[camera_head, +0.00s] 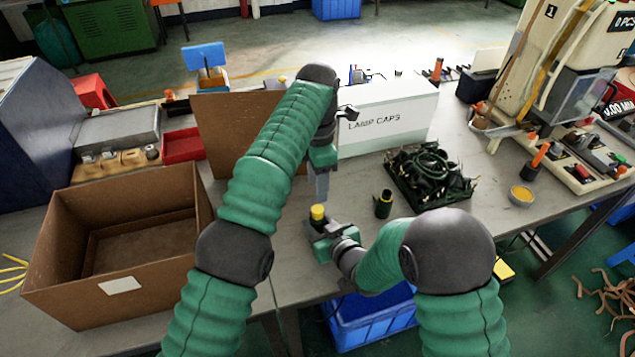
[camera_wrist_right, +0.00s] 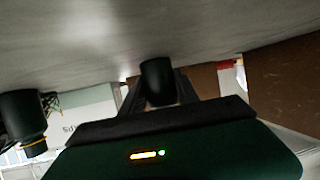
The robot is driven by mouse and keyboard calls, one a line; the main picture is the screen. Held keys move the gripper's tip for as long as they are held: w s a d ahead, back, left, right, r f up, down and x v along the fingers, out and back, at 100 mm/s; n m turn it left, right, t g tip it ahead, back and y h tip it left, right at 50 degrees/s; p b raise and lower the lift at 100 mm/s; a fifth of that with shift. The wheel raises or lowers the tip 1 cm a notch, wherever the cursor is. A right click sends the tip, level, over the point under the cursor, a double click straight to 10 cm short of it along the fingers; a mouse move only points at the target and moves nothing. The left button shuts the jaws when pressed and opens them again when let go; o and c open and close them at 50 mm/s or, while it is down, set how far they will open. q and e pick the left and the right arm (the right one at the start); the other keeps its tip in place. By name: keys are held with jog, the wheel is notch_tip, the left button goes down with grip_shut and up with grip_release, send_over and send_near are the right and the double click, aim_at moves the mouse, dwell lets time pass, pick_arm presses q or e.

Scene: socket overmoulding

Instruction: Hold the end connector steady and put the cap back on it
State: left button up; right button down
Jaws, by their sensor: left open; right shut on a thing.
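A small piece with a yellow top (camera_head: 317,212), apparently the end connector, is upright in my right gripper (camera_head: 322,222), low over the front of the table. In the right wrist view its black body (camera_wrist_right: 158,82) sits between the fingers (camera_wrist_right: 157,95). My left gripper (camera_head: 322,198) is open, pointing down just above and behind the yellow top. A dark cylinder (camera_head: 384,204) with a yellowish ring stands on the table to the right; it may be the cap, but I cannot be sure. It also shows in the right wrist view (camera_wrist_right: 22,118).
A white box marked LAMP CAPS (camera_head: 385,125) stands behind the grippers. A tray of tangled dark cables (camera_head: 430,175) lies right of the dark cylinder. An open cardboard box (camera_head: 60,265) is at the left. A machine (camera_head: 540,75) stands at the back right.

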aim_at(317, 209)
pick_arm(q)
notch_tip(317, 209, down, 8)
jog(key=shift+f, duration=0.1)
dwell(0.4)
grip_shut()
